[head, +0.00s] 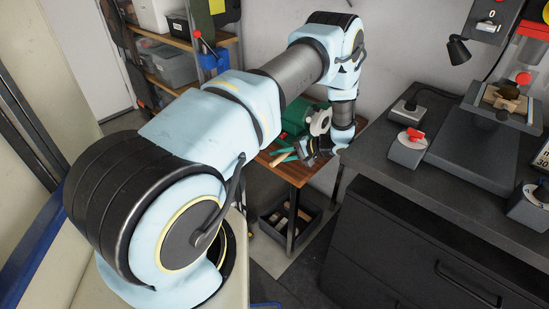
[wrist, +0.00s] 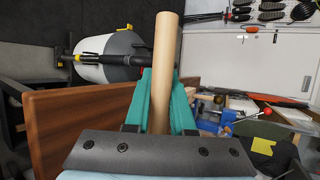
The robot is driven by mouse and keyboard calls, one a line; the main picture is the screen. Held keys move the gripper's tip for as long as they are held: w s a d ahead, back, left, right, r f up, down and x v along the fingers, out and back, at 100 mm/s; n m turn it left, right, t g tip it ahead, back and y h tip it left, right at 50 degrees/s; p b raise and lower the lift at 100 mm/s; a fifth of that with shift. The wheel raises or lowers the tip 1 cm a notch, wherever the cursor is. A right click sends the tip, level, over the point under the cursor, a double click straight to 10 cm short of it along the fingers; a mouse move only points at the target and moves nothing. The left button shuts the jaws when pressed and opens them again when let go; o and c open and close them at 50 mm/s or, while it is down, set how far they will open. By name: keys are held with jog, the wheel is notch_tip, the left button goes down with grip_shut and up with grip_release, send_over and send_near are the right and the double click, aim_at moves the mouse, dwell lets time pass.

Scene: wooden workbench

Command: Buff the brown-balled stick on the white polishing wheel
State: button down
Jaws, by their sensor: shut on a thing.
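The white polishing wheel (head: 320,122) sits on the right side of a green machine (head: 296,118) on a small wooden table in the head view. My gripper (head: 281,154) is low over that table, just in front of the machine, with its teal fingers pointing left. In the wrist view my gripper (wrist: 160,95) is shut on a plain pale wooden stick (wrist: 166,60), which runs up between the fingers and beyond their tips. No brown ball shows on the visible end; the other end is hidden by the gripper.
A dark crate (head: 290,222) sits on the floor under the table. Shelves with grey bins (head: 170,66) stand at the back left.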

jog(key=w+d+b, duration=0.3)
jog(key=shift+w+d+f, duration=0.15)
jog(key=shift+d, duration=0.05)
jog(key=shift+w+d+r+b, duration=0.2)
jog(key=shift+w+d+b, duration=0.1)
jog(key=shift+w+d, duration=0.2)
jog(key=shift+w+d+b, duration=0.45)
jog(key=shift+d+b, duration=0.05)
jog(key=shift+b, duration=0.25)
dwell(1.4)
jog(key=shift+w+d+r, duration=0.1)
jog(key=shift+w+d, duration=0.05)
dwell(2.1)
jog(key=shift+s+a+r+p, duration=0.1)
jog(key=shift+s+a+p, duration=0.4)
jog(key=shift+p, duration=0.1)
jog(key=s+a+p, duration=0.4)
jog(key=a, duration=0.1)
jog(key=shift+s+f, duration=0.25)
jog(key=shift+s, duration=0.15)
